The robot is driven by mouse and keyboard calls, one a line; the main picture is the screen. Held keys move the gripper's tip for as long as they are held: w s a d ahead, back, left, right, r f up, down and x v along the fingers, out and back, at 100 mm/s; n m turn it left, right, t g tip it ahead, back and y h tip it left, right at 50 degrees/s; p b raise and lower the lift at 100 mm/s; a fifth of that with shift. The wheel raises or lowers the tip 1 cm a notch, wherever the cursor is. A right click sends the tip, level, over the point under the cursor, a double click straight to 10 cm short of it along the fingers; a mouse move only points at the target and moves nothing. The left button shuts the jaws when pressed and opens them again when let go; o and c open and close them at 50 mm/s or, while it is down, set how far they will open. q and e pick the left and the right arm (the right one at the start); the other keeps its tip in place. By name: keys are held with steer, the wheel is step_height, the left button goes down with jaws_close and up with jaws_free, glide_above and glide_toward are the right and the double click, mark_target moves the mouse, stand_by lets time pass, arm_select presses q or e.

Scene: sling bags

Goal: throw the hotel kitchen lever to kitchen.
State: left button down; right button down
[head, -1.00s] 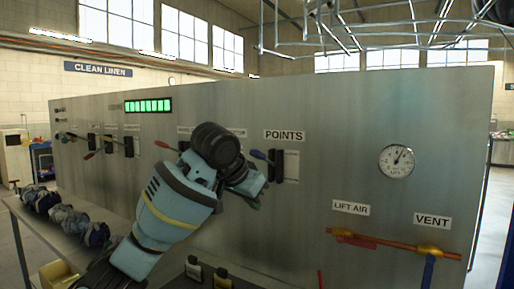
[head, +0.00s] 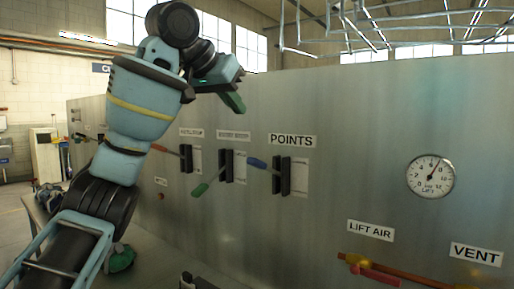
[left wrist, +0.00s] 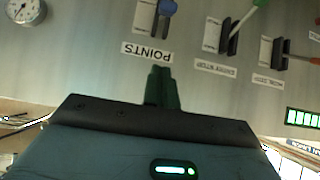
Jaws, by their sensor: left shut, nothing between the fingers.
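A row of levers is set in the grey steel panel (head: 345,160). The one with the red-orange handle (head: 165,149) points left and slightly up. A lever with a green handle (head: 203,188) points down-left. The blue-handled lever (head: 257,163) by the POINTS label (head: 292,141) points left and slightly up. The small labels over the red-orange and green levers are too blurred to read surely. My left gripper (head: 234,102) is shut and empty, raised above the levers and apart from them. In the left wrist view its fingers (left wrist: 162,87) are together below the upside-down POINTS label. My right gripper is out of view.
A gauge (head: 430,176) and the LIFT AIR (head: 370,231) and VENT (head: 476,253) labels are at the panel's right. An orange pipe (head: 400,273) runs beneath them. A wire frame (head: 400,22) hangs above.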

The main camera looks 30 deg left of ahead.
arm_select(q)
glide_above(253, 158)
steer(key=w, duration=0.3)
steer(key=f, duration=0.6)
steer(key=shift+s+a+f, duration=0.15)
steer(key=shift+a+f, duration=0.1)
steer(key=shift+a, duration=0.05)
steer(key=shift+s+f, duration=0.25)
steer(key=shift+f, duration=0.6)
steer(key=shift+s+a+f, duration=0.1)
steer(key=shift+s+f, duration=0.35)
steer(key=shift+f, duration=0.15)
steer(key=shift+s+f, duration=0.1)
steer(key=shift+f, duration=0.25)
steer(key=shift+f, duration=0.15)
